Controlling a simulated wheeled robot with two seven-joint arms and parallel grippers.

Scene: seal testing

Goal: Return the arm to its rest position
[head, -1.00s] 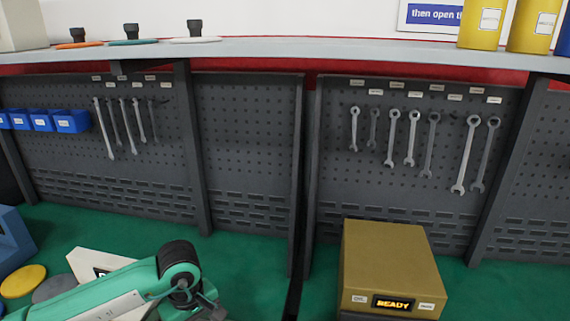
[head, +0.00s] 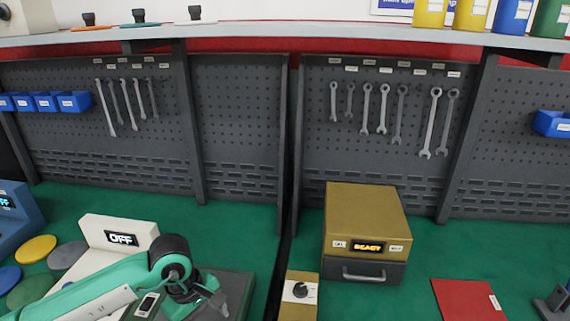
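My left arm, green with dark joints, comes in from the lower left in the head view. Its gripper (head: 208,298) is dark and small at the arm's end, low in the picture, over or beside a dark grey flat-topped block (head: 238,287). I cannot make out whether its fingers are apart or hold anything. My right arm and gripper are not in view.
A white device reading OFF (head: 122,239) stands just behind my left arm. A gold box reading READY (head: 366,218) and a small knob box (head: 300,290) stand to the right. A red mat (head: 468,299) lies farther right. Coloured discs (head: 36,248) lie at left.

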